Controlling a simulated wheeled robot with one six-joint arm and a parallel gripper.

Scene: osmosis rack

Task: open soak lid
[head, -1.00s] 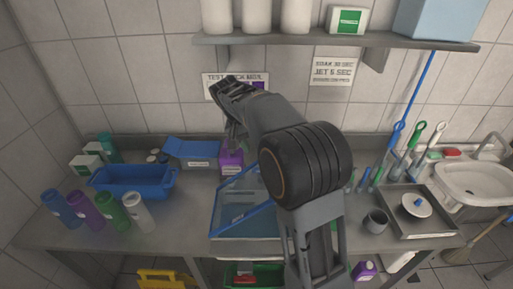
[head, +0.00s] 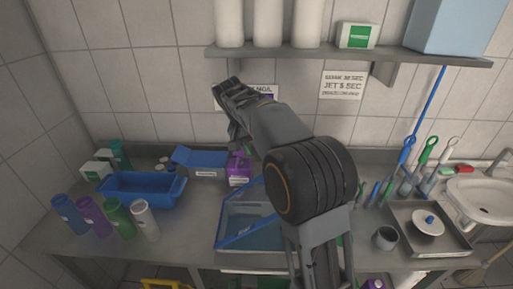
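A clear-sided soak tub (head: 247,238) with blue edges stands near the front middle of the counter. A blue-framed lid (head: 254,211) is at its top and looks tilted; my arm hides its right part. My gripper (head: 236,138) is behind and above the tub, by the wall and above the purple box (head: 239,167). Its fingers point down, and I cannot tell whether they are open or hold anything.
A blue tray (head: 143,190), a blue open-lidded box (head: 203,164) and several bottles (head: 118,217) stand left. A shelf (head: 350,55) overhangs the back.

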